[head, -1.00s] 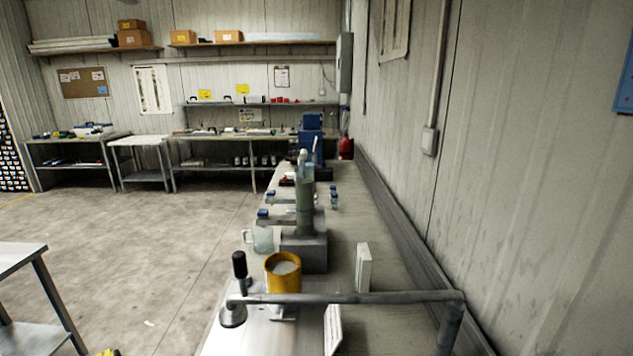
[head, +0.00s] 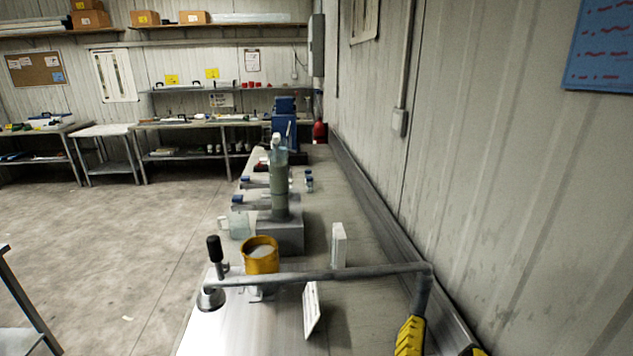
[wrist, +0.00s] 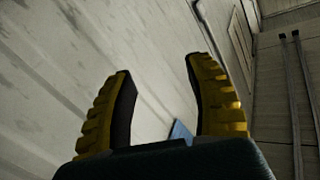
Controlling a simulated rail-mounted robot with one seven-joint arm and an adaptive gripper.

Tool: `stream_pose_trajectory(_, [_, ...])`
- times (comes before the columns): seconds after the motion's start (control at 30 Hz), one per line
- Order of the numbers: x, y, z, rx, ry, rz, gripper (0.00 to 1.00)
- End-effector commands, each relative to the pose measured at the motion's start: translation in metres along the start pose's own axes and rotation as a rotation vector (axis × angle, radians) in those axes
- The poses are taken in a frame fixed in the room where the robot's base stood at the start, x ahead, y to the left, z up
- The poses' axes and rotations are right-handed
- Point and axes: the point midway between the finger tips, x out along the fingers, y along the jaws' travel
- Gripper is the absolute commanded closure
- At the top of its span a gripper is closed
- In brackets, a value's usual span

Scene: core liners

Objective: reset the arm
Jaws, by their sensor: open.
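My gripper (wrist: 161,68) is open and empty in the wrist view. Its two yellow ribbed fingers with dark inner pads stand wide apart and point at the pale panelled wall. In the head view my gripper (head: 441,336) shows at the bottom right, near the wall side of the bench. Only parts of its yellow fingers show there; the rest is cut off by the frame's edge.
The long bench (head: 325,200) runs along the right wall. On it are a yellow cup (head: 262,262), a grey-green column (head: 279,185) on a block, a white upright plate (head: 338,245) and a long metal bar (head: 330,274). Open floor (head: 120,240) lies left.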

Motion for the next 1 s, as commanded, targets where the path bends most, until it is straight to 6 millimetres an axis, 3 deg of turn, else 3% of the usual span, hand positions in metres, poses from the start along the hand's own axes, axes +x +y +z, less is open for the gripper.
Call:
stream_pose_trajectory(0.1, [-0.033,-0.038,-0.038,-0.050,0.131,-0.246,0.46])
stream_pose_trajectory(0.23, [-0.066,-0.080,-0.069,-0.166,0.292,-0.450,0.46])
stream_pose_trajectory(0.27, [-0.066,-0.082,-0.071,-0.226,0.320,-0.446,0.46])
stream_pose_trajectory(0.3, [-0.066,-0.088,-0.095,-0.242,0.322,-0.439,0.46])
stream_pose_trajectory(0.57, [-0.066,-0.117,-0.187,-0.232,0.313,-0.437,0.46])
stream_pose_trajectory(0.9, [-0.068,-0.162,-0.330,-0.225,0.309,-0.436,0.46])
stream_pose_trajectory(1.0, [-0.068,-0.171,-0.357,-0.223,0.308,-0.436,0.46])
